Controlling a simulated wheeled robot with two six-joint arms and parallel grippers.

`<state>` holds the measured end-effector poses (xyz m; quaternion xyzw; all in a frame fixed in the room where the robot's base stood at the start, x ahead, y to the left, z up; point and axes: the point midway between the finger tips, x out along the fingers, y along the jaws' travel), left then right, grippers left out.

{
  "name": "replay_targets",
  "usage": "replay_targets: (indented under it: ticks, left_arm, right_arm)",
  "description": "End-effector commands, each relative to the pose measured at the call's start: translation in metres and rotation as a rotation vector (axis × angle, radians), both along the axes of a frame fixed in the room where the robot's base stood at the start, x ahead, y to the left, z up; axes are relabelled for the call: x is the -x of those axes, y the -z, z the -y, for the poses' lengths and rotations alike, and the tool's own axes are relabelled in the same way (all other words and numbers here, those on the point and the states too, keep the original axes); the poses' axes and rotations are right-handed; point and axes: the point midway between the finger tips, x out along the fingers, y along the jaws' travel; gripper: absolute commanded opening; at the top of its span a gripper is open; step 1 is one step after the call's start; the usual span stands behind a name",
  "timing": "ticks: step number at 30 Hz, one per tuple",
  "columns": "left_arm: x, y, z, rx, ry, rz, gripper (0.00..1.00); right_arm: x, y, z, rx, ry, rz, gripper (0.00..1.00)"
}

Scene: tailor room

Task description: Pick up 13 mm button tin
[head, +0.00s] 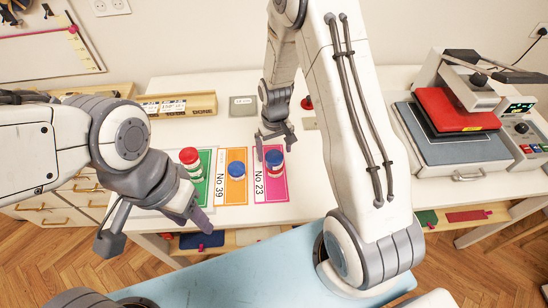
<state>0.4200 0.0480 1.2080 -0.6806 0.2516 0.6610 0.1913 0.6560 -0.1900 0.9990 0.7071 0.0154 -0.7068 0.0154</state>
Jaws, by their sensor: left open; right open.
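Three small round tins stand on coloured cards on the white table; I cannot read which is the 13 mm button tin. A red-lidded tin (190,158) is on the green card (205,187). A low blue-lidded tin (236,169) is on the orange card (235,190), marked No 39. A taller tin with a blue lid and red-and-white side (275,160) is on the pink card (271,188), marked No 23. My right gripper (276,148) is open, just behind and above this tin; contact cannot be told. My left gripper (152,230) is open and empty, in front of the cards.
A heat press (465,150) with a red plate stands on the right of the table. A long box (180,104) and a grey square plate (243,106) lie at the back. A light blue surface (230,270) is in the foreground. Drawers (75,200) stand at left.

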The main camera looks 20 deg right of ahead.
Motion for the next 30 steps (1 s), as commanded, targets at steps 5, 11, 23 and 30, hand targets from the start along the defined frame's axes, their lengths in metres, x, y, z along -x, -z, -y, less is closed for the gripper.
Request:
replay_targets:
  ticks: [5, 11, 23, 30]
  left_arm:
    - [0.000, -0.016, 0.000, 0.000, 0.002, 0.000, 0.50]
    - [0.000, -0.018, 0.000, 0.000, 0.003, 0.000, 0.50]
    - [0.000, -0.018, 0.000, 0.000, 0.003, 0.000, 0.50]
    - [0.000, -0.018, 0.000, 0.000, 0.003, 0.000, 0.50]
  right_arm:
    - [0.003, 0.022, -0.001, 0.000, 0.000, -0.006, 1.00]
    - [0.002, 0.036, -0.001, 0.000, 0.000, -0.001, 1.00]
    - [0.001, 0.037, -0.001, 0.000, 0.000, 0.000, 0.27]
    - [0.001, 0.036, -0.001, 0.000, 0.000, 0.000, 0.08]
